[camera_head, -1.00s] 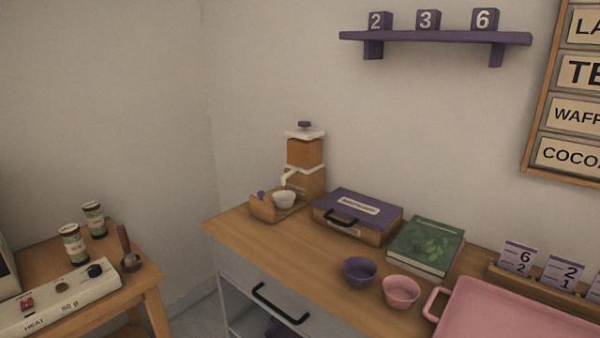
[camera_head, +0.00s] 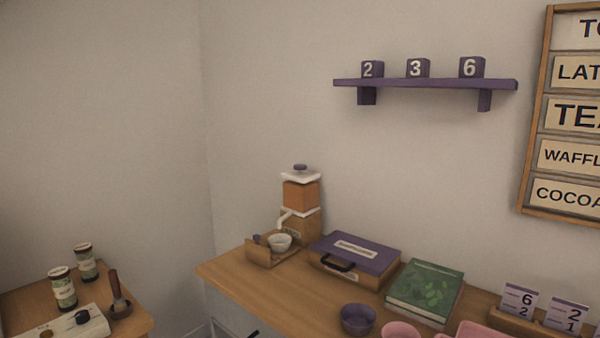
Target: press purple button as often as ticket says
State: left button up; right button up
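A small purple knob (camera_head: 257,239) shows at the left of the low wooden tray of the orange and white dispenser (camera_head: 300,195); I cannot tell if it is the purple button. A white cup (camera_head: 279,242) is under the dispenser's spout. Two number cards stand in a wooden holder at the lower right: one card (camera_head: 519,299) reads 6 over 2, the other card (camera_head: 567,314) reads 2 over 1. I cannot tell which, if either, is the ticket. Neither of my grippers is in view.
On the counter (camera_head: 235,275) are a purple-lidded case (camera_head: 358,251), a green book (camera_head: 425,288), a purple bowl (camera_head: 358,319) and a pink bowl (camera_head: 400,330). A purple shelf (camera_head: 425,85) holds blocks 2, 3, 6. A side table at left holds jars (camera_head: 63,288) and a control panel (camera_head: 60,329).

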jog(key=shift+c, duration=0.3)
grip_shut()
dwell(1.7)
